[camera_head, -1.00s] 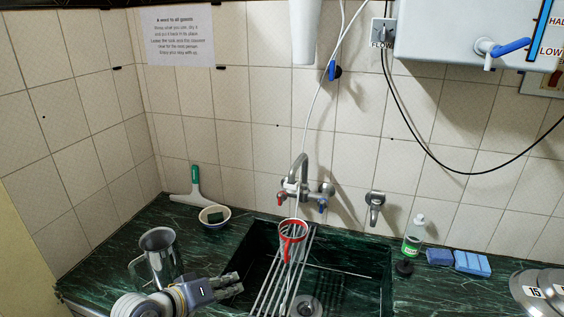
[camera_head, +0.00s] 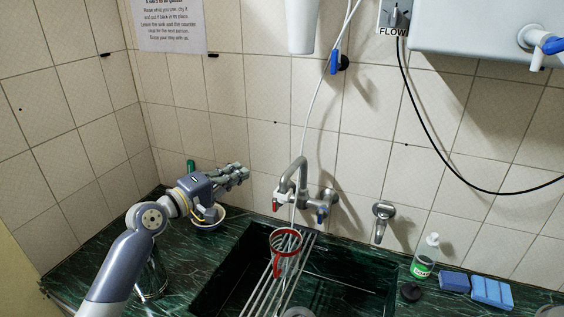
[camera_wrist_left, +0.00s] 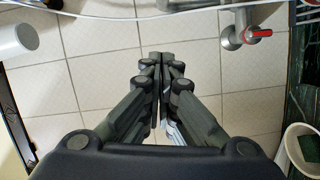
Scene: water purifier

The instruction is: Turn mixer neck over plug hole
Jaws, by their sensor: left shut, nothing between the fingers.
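The mixer neck (camera_head: 299,172) is a grey curved spout on the wall tap, with a red handle at its left (camera_head: 275,205) and a blue one at its right (camera_head: 321,215). The plug hole (camera_head: 298,312) shows partly at the bottom edge, in the dark green sink (camera_head: 345,288). My left gripper (camera_head: 244,172) is shut and empty, left of the mixer and apart from it. In the left wrist view its fingers (camera_wrist_left: 161,58) are together, and part of the mixer with its red handle (camera_wrist_left: 258,34) is at the upper right. My right gripper is not in view.
A metal rack (camera_head: 262,300) with a red strainer (camera_head: 286,250) lies across the sink. A metal jug (camera_head: 152,280) and a bowl (camera_head: 209,222) are near my left arm. A bottle (camera_head: 425,258) and blue sponges (camera_head: 490,292) are right of the sink. A white hose (camera_head: 312,100) hangs behind the mixer.

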